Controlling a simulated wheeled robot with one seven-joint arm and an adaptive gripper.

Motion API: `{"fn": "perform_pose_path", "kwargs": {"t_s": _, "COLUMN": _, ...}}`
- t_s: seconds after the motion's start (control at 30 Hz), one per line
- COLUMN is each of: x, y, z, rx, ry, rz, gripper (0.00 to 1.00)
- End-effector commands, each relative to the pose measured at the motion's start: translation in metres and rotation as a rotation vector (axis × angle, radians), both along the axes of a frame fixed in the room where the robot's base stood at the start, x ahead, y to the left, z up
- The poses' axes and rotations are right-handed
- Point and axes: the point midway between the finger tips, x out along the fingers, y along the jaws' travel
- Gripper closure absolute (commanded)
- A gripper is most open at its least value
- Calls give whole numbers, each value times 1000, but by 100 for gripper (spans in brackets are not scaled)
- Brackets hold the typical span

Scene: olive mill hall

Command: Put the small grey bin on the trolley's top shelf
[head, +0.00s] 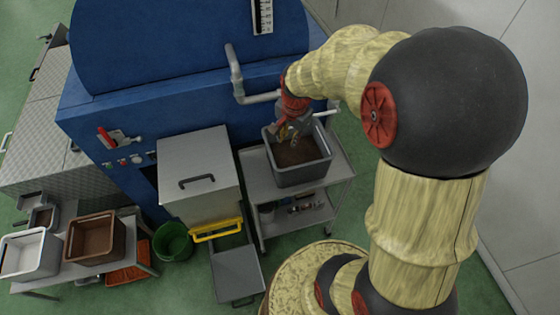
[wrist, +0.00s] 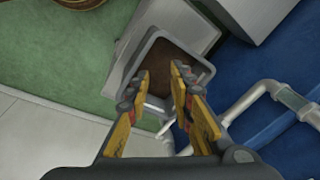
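The grey bin (head: 318,172) has a brown inside and stands upright on the top shelf (head: 258,183) of the grey trolley, towards its back edge. The bin also shows in the wrist view (wrist: 157,52), with the pale trolley shelf (wrist: 190,22) beside it. My gripper (head: 291,132) is at the bin's far rim. In the wrist view my gripper (wrist: 158,77) has its two fingers apart, with a gap between the tips. The fingers overlap the bin's near side, and I cannot tell whether they touch its wall.
The trolley's lower shelf (head: 318,217) holds small items. A grey lidded box (head: 195,170) stands to its left, beside the blue machine (head: 150,70). A green bucket (head: 173,242) and a bench with a white bin (head: 30,255) and brown bin (head: 95,237) are further left. White pipes run behind the trolley.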

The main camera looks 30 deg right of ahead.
Motion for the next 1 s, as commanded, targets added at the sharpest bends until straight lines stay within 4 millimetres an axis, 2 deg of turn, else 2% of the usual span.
{"fn": "perform_pose_path", "kwargs": {"t_s": 0.03, "x": -7, "y": 18, "z": 29, "rx": -26, "ry": -27, "rz": 101, "gripper": 77}}
{"fn": "perform_pose_path", "kwargs": {"t_s": 0.2, "x": -49, "y": 69, "z": 102, "rx": -121, "ry": -94, "rz": 454, "gripper": 77}}
{"fn": "perform_pose_path", "kwargs": {"t_s": 0.3, "x": -81, "y": 95, "z": 134, "rx": -184, "ry": -133, "rz": 656, "gripper": 77}}
{"fn": "perform_pose_path", "kwargs": {"t_s": 0.4, "x": -113, "y": 115, "z": 155, "rx": -246, "ry": -167, "rz": 835, "gripper": 77}}
{"fn": "perform_pose_path", "kwargs": {"t_s": 0.5, "x": -139, "y": 129, "z": 167, "rx": -298, "ry": -194, "rz": 979, "gripper": 77}}
{"fn": "perform_pose_path", "kwargs": {"t_s": 0.63, "x": -160, "y": 138, "z": 173, "rx": -341, "ry": -213, "rz": 1090, "gripper": 77}}
{"fn": "perform_pose_path", "kwargs": {"t_s": 0.77, "x": -168, "y": 140, "z": 175, "rx": -357, "ry": -219, "rz": 1131, "gripper": 77}}
{"fn": "perform_pose_path", "kwargs": {"t_s": 1.0, "x": -168, "y": 140, "z": 175, "rx": -358, "ry": -219, "rz": 1132, "gripper": 77}}
